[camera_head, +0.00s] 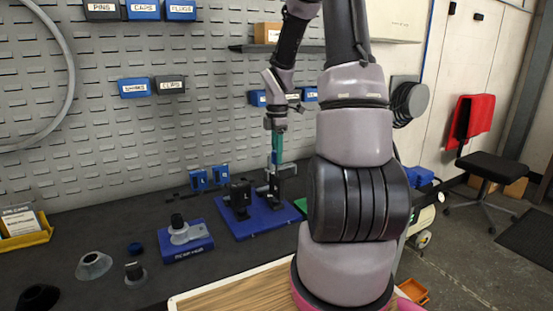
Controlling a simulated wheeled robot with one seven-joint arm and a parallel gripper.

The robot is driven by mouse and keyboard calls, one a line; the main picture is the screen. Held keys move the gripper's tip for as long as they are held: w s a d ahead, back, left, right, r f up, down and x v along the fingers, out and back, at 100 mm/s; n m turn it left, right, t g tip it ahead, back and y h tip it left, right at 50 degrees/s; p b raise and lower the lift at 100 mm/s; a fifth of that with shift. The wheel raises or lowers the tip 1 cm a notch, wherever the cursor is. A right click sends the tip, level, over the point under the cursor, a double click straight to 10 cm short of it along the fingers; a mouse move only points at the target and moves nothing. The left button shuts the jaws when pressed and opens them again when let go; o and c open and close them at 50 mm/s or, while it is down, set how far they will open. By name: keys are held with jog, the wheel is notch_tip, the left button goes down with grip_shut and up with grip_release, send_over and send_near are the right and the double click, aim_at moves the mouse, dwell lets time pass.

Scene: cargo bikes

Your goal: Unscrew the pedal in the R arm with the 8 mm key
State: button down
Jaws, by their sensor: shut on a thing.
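My gripper (276,122) points down above the blue fixture plate (260,222) on the dark bench. It is shut on a teal-handled key (277,147), held about upright. I take this to be the 8 mm key; no size mark is legible. The key's lower end is at the right-hand black upright (272,188) on the plate; I cannot tell whether it is seated there. A dark piece (288,170), possibly the pedal, sticks out to the right beside the key. A second black upright (240,196) stands to the left. The R marking is not legible.
A blue block with a grey knob (186,240) stands left of the plate. Two small blue holders (209,178) stand behind. Loose cones and caps (94,265) lie at front left. My arm hides the bench on the right. A pegboard (130,110) closes the back.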

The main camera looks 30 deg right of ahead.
jog(key=shift+s+f+n, duration=0.2)
jog(key=shift+n, duration=0.1)
jog(key=n, duration=0.6)
jog(key=shift+w+r, duration=0.1)
jog(key=shift+r, duration=0.05)
dwell(0.6)
jog(key=shift+w+r, duration=0.1)
jog(key=shift+r, duration=0.3)
